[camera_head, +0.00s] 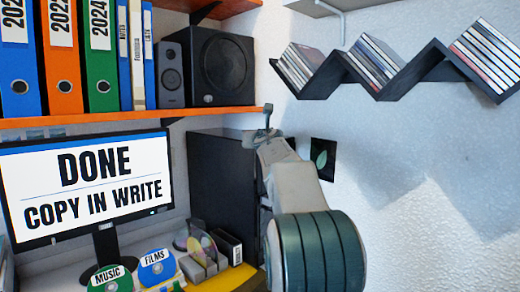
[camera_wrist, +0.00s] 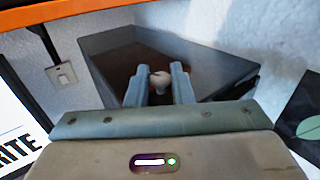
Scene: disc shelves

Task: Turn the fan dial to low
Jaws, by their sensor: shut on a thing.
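My gripper (camera_head: 267,118) is at the right end of the orange shelf in the head view, partly hidden by my own arm. In the wrist view my gripper (camera_wrist: 158,82) has its two fingers on either side of a small pale rounded thing (camera_wrist: 160,80) and is shut on it. I cannot tell whether this thing is the fan dial. No fan can be made out in either view. A large dark box (camera_wrist: 230,65) lies beyond the fingers in the wrist view, and a dark panel (camera_head: 222,178) stands left of my arm in the head view.
The orange shelf (camera_head: 130,121) carries binders and speakers (camera_head: 222,65). A monitor (camera_head: 90,187) and discs (camera_head: 157,267) are below it. A zigzag disc shelf (camera_head: 400,82) hangs at right. A wall switch (camera_wrist: 62,75) shows in the wrist view.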

